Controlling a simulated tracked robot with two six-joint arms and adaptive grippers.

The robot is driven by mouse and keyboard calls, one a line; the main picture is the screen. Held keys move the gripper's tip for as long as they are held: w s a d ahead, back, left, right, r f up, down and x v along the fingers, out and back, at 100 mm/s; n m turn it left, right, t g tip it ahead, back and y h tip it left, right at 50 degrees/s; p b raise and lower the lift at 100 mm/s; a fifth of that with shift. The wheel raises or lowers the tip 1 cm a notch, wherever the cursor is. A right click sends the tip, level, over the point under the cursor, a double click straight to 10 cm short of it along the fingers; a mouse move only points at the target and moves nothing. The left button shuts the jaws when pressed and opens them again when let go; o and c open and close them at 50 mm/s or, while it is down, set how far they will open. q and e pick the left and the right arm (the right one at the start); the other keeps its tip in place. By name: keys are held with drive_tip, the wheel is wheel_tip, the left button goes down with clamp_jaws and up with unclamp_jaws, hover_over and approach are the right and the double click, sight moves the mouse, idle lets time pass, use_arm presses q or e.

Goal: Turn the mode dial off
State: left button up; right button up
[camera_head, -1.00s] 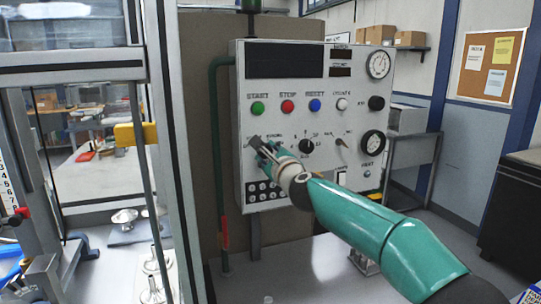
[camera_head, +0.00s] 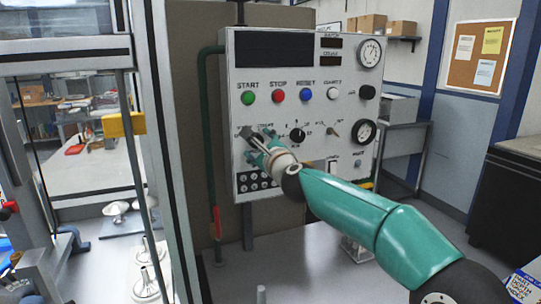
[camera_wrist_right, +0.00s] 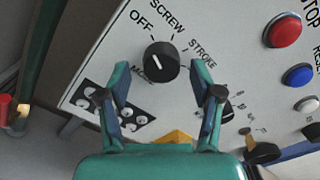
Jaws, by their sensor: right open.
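The mode dial (camera_wrist_right: 160,62) is a round black knob with a white line on its face, on the grey control panel (camera_head: 229,110). In the right wrist view, OFF, SCREW and STROKE are printed around it. The white line slants; I cannot tell for sure which label it points at. My right gripper (camera_wrist_right: 160,68) is open, its two teal fingers on either side of the dial, apart from it in the picture. In the head view the right gripper (camera_head: 258,143) is at the panel's lower left and hides the dial. My left gripper is not in view.
Green, red and blue buttons (camera_head: 278,96) sit above on the panel. Another black knob (camera_head: 297,135) is right of my gripper. A green pipe (camera_head: 208,130) runs down the panel's left side. A framed machine (camera_head: 160,200) stands farther left.

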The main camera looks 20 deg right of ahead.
drive_tip(key=s, duration=1.1)
drive_tip(key=shift+s+d, duration=0.2)
